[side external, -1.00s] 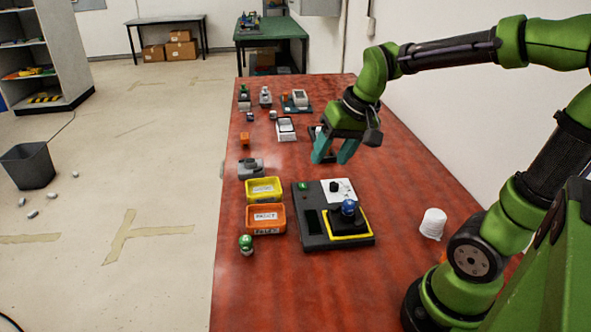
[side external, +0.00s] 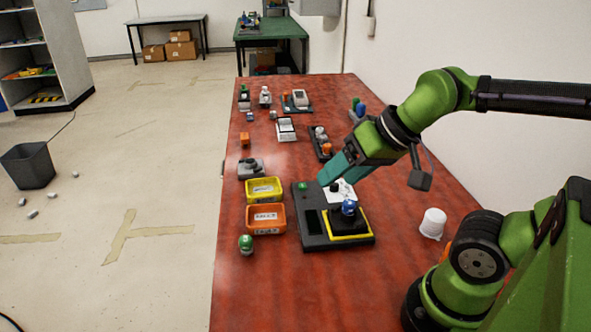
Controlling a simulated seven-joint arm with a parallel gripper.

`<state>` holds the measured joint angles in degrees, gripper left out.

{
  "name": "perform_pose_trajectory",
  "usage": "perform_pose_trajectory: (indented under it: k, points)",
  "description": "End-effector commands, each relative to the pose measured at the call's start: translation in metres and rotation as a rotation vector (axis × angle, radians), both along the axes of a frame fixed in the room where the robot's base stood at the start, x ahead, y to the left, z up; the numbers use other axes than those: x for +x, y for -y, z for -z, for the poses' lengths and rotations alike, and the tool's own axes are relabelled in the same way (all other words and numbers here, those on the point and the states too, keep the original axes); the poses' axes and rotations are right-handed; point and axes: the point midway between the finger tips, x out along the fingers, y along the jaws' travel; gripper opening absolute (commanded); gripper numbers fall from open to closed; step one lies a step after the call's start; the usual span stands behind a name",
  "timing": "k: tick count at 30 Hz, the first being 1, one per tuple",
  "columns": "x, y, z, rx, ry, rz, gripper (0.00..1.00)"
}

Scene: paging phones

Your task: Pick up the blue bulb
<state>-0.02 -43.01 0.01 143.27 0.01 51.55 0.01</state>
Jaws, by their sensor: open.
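The blue bulb (side external: 349,207) sits upright on the black stand inside the yellow-edged square of a dark grey board (side external: 312,232). Another blue item (side external: 361,110), possibly a bulb, stands at the far right edge of the table behind my gripper. My gripper (side external: 326,178) is open and empty, tilted down to the left. Its teal fingers are above the back of the board, over the white plate (side external: 345,196), behind and above the blue bulb and apart from it.
An orange tray (side external: 265,230) and a yellow tray (side external: 264,199) stand left of the board, with a green bulb (side external: 246,244) in front. A white cup (side external: 433,223) stands at right. Several small devices fill the table's far end. The front of the table is clear.

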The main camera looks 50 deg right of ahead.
Motion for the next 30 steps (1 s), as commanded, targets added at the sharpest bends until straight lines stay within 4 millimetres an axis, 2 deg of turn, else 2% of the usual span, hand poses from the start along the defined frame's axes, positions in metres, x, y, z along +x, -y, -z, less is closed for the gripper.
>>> perform_pose_trajectory:
  k: [6, 10, 14, 16, 21, 24, 30]
  points:
    - [0.0, 0.001, 0.0, 0.0, 0.0, 0.004, 0.62]
    - [0.007, 0.01, 0.008, 0.001, -0.046, 0.04, 0.62]
    - [0.029, 0.038, 0.012, -0.04, -0.15, 0.076, 0.62]
    - [0.041, 0.059, 0.014, -0.087, -0.235, 0.057, 0.62]
    - [0.06, 0.113, 0.017, -0.199, -0.445, -0.07, 0.62]
    - [0.064, 0.136, 0.015, -0.243, -0.54, -0.171, 0.62]
    - [0.058, 0.141, 0.003, -0.286, -0.591, -0.321, 0.62]
